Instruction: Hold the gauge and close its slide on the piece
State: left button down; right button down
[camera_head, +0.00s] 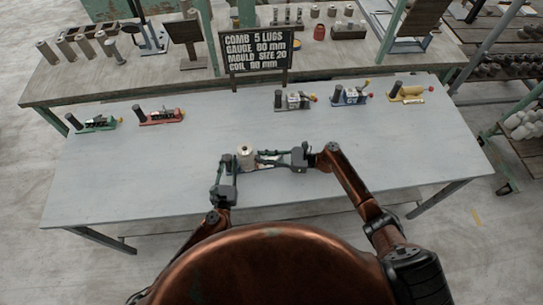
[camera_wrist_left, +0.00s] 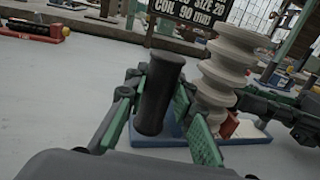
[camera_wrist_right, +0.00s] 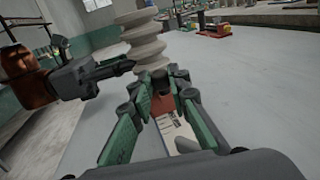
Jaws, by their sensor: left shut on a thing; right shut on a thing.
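The gauge has a blue base (camera_wrist_left: 160,138), an upright black post (camera_wrist_left: 160,95), a pale scale strip (camera_wrist_right: 178,136) and a red slide (camera_wrist_right: 163,103). The piece, a cream ribbed clay body (camera_head: 245,158), stands upright on the gauge between post and slide; it shows in the left wrist view (camera_wrist_left: 229,68) and right wrist view (camera_wrist_right: 144,42). My left gripper (camera_head: 232,162) is shut on the black post. My right gripper (camera_head: 266,160) is shut on the red slide, close beside the piece. The fingers partly hide the slide, so I cannot tell whether it touches the piece.
Other gauges stand along the table's far side: green (camera_head: 95,123), red (camera_head: 161,116), grey (camera_head: 294,100), blue (camera_head: 350,95) and yellow (camera_head: 406,93). Behind is a bench with a black sign (camera_head: 257,53) reading gauge 80 mm. The grey tabletop (camera_head: 390,155) is clear to the right.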

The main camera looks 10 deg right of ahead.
jog(key=shift+a, duration=0.25)
jog(key=c, duration=1.8)
grip_release()
jog(key=shift+d, duration=0.1)
pick_arm(q)
jog(key=shift+d, duration=0.1)
pick_arm(e)
jog(key=v, duration=1.2)
